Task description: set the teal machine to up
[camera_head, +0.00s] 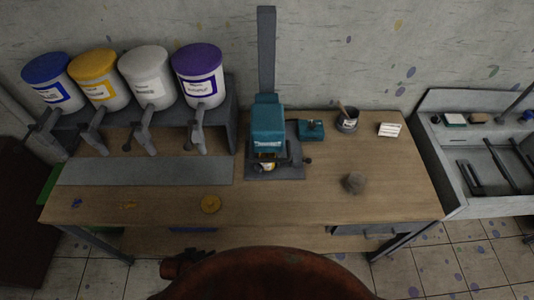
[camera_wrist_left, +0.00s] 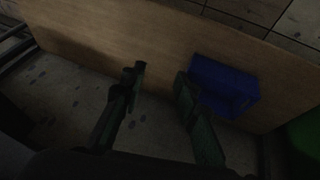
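The teal machine (camera_head: 267,125) stands upright on the wooden table (camera_head: 335,205) in the head view, with a grey column behind it and a grey base under it. A small white and yellow item (camera_head: 266,166) sits under its head. A dark knob (camera_head: 307,160) sticks out at the base's right side. A small teal box (camera_head: 311,130) with a dark top part stands just right of the machine. My left gripper (camera_wrist_left: 159,78) is open and empty in the left wrist view, away from the machine. My right gripper is not in view.
Several paint buckets (camera_head: 150,78) sit on a grey dispenser rack at the left. A small pot (camera_head: 347,120), a white card (camera_head: 390,129) and a grey lump (camera_head: 354,182) are on the table's right. A blue bin (camera_wrist_left: 224,85) shows in the left wrist view. A grey sink (camera_head: 470,205) stands right.

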